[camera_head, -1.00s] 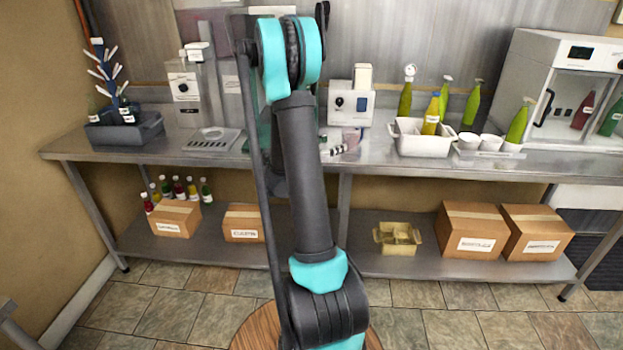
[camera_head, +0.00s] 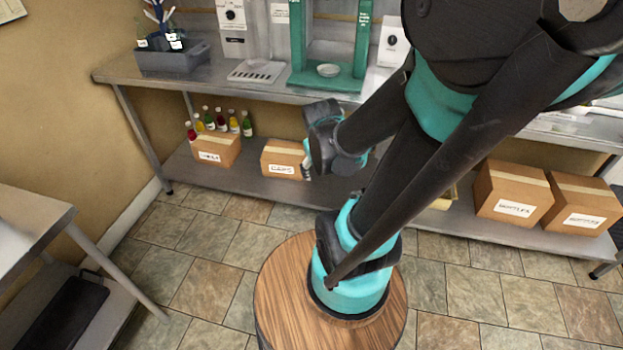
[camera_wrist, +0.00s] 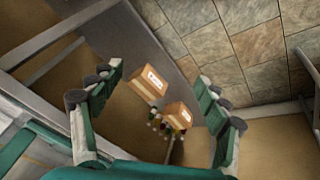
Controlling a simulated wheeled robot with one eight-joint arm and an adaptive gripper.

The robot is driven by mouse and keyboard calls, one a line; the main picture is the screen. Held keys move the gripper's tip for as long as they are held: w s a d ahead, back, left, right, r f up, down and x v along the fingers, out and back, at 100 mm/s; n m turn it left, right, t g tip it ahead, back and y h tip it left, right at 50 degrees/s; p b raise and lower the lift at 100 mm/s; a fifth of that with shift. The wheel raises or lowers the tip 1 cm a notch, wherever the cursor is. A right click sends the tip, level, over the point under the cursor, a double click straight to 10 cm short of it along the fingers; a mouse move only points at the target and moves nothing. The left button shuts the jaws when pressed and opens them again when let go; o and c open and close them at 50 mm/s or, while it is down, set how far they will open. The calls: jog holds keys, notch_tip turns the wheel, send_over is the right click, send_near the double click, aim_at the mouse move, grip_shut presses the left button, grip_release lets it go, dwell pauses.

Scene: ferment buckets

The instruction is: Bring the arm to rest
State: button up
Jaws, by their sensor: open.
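My arm is folded in front of the bench in the head view, rising from the round wooden-topped base and bending over to the right. My gripper shows in the wrist view (camera_wrist: 168,82) with its two fingers spread wide. Nothing is between them, and they touch nothing that I can see. Beyond them lie the lower shelf, a carton (camera_wrist: 148,83), a second carton (camera_wrist: 178,115) and several bottles (camera_wrist: 165,126). In the head view the arm's dark end hangs before the lower shelf, and its fingers are too small to tell.
The steel bench (camera_head: 205,85) carries a grey bin (camera_head: 172,58) and a green stand (camera_head: 328,75). Cartons (camera_head: 218,150) and (camera_head: 512,195) sit on its lower shelf. Another table (camera_head: 35,215) is at the left. Tiled floor (camera_head: 210,240) is clear between.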

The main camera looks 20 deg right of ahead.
jog(key=s+a, duration=0.1)
jog(key=s+a+m+y, duration=0.1)
jog(key=s+a+f+m, duration=0.1)
jog(key=a, duration=0.1)
jog(key=shift+a+y, duration=0.1)
jog(key=shift+y, duration=0.3)
dwell(0.8)
